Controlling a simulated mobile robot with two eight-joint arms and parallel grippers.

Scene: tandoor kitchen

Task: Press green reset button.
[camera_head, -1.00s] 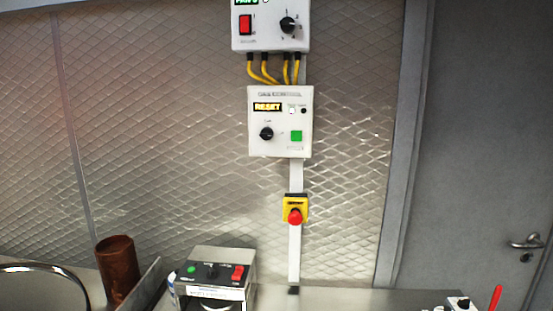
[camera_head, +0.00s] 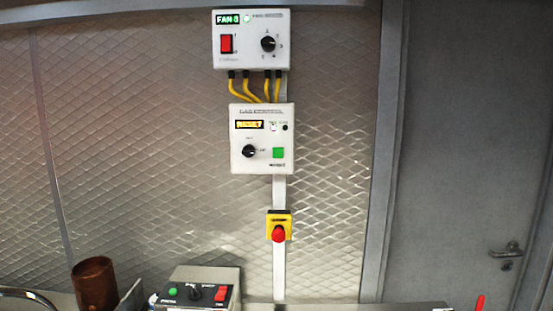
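The box also has a black knob (camera_head: 249,151) and a small yellow-lit display (camera_head: 249,125), whose text is blurred now. Neither of my grippers is in view.
A white fan box (camera_head: 250,52) hangs above, joined by yellow cables (camera_head: 262,87). A red emergency button on a yellow housing (camera_head: 279,220) is below. A switch unit (camera_head: 195,287) and a copper-brown cylinder (camera_head: 95,284) stand at the bottom. A grey door (camera_head: 460,130) is at right.

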